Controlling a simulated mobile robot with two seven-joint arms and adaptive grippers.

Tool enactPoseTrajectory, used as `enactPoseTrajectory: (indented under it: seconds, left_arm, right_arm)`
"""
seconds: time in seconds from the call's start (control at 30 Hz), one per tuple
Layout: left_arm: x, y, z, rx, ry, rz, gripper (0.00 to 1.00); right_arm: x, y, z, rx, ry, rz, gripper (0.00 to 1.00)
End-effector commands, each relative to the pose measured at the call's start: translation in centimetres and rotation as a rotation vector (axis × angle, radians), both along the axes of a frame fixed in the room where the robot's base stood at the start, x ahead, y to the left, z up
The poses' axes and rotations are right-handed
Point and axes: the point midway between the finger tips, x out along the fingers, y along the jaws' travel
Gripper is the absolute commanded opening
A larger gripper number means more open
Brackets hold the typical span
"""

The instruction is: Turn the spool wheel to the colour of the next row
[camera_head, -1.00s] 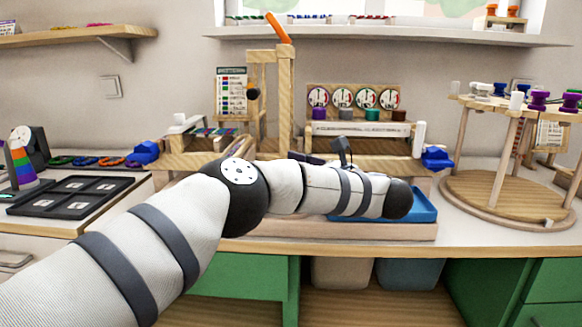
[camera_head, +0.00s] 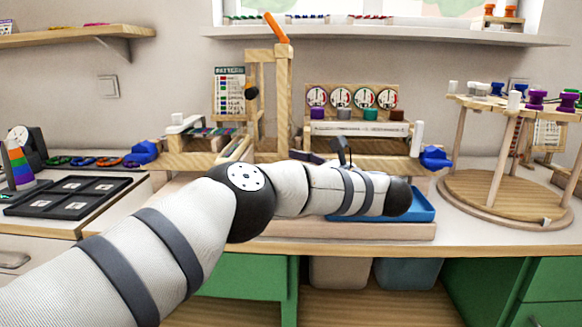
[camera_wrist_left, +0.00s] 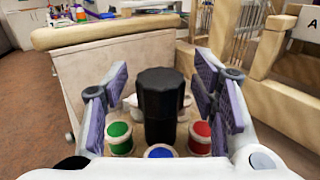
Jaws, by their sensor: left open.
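In the left wrist view a black faceted knob (camera_wrist_left: 160,104) stands upright, with a green spool (camera_wrist_left: 119,138), a blue spool (camera_wrist_left: 159,152) and a red spool (camera_wrist_left: 200,137) around its near side. My left gripper (camera_wrist_left: 163,78) is open, with purple-padded fingers on either side of the knob. Gaps show between the pads and the knob, so I cannot see contact. Part of the wheel behind the knob is hidden. In the head view my left arm crosses the middle and I cannot make out its fingers. A chart with coloured rows (camera_head: 230,90) stands behind it. My right gripper is not shown.
A round wooden stand (camera_head: 474,206) with spools on its upper tier is at the right. A blue tray (camera_head: 424,208) lies partly behind my arm. A black sorting tray (camera_head: 112,190) is at the left. A wooden post (camera_head: 285,95) rises behind my arm.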

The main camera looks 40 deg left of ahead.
Motion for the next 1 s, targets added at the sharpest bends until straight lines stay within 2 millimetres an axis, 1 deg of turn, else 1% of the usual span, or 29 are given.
enactPoseTrajectory:
  seconds: [0.07, 0.13, 0.3, 0.4, 0.5, 0.6, 0.67, 1.0]
  left_arm:
    - [0.0, -0.7, 0.1, 0.003, -0.001, -0.004, 0.53]
    - [0.0, -2.1, 0.1, 0.004, 0.0, -0.007, 0.53]
    - [-0.5, -6.8, 0.1, 0.006, -0.004, -0.005, 0.53]
    - [-0.7, -9.3, 0.1, 0.003, -0.003, -0.004, 0.53]
    - [-0.9, -10.9, 0.0, 0.003, -0.003, -0.001, 0.53]
    - [-1.0, -11.7, 0.0, 0.0, -0.001, 0.0, 0.53]
    - [-1.0, -11.9, 0.0, 0.0, -0.001, 0.0, 0.53]
    - [-1.0, -11.9, 0.0, 0.0, 0.0, 0.0, 0.53]
  right_arm:
    - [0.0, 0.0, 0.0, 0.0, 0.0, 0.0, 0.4]
    - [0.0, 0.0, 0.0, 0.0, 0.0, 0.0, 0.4]
    - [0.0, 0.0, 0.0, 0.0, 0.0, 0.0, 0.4]
    - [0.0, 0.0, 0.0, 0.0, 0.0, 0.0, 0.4]
    - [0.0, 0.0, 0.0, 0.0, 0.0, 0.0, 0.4]
    - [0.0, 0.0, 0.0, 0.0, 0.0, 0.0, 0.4]
    - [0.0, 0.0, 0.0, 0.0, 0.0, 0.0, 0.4]
    - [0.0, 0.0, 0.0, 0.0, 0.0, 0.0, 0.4]
